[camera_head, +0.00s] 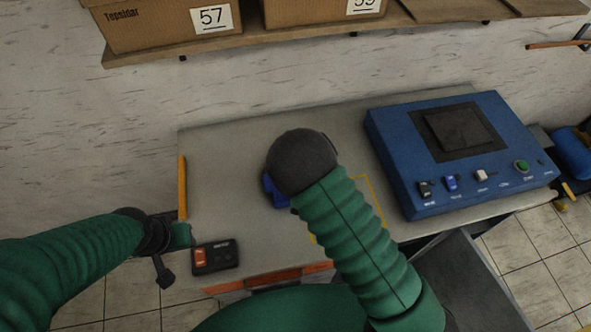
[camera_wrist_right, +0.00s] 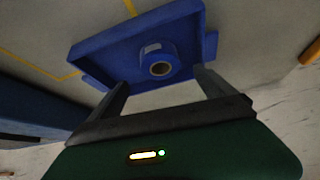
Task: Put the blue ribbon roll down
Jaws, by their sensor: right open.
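The blue ribbon roll (camera_wrist_right: 158,62), a short ring with a pale core, sits in a shallow blue tray (camera_wrist_right: 105,58) in the right wrist view. My right gripper (camera_wrist_right: 162,88) is open, its two fingers apart near the tray's close edge, with the roll just beyond them and no finger visibly touching it. In the head view my right wrist hides the roll and most of the tray; only a blue edge (camera_head: 270,190) shows. My left gripper (camera_head: 172,240) is at the table's left edge; its fingers are not clear enough to judge.
A blue machine (camera_head: 400,165) with a dark plate and buttons stands on the right of the grey table (camera_head: 225,150). A black device with an orange switch (camera_head: 214,257) lies near my left gripper. A yellow stick (camera_head: 182,188) lies along the left edge. Boxes (camera_head: 165,25) sit on a shelf above.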

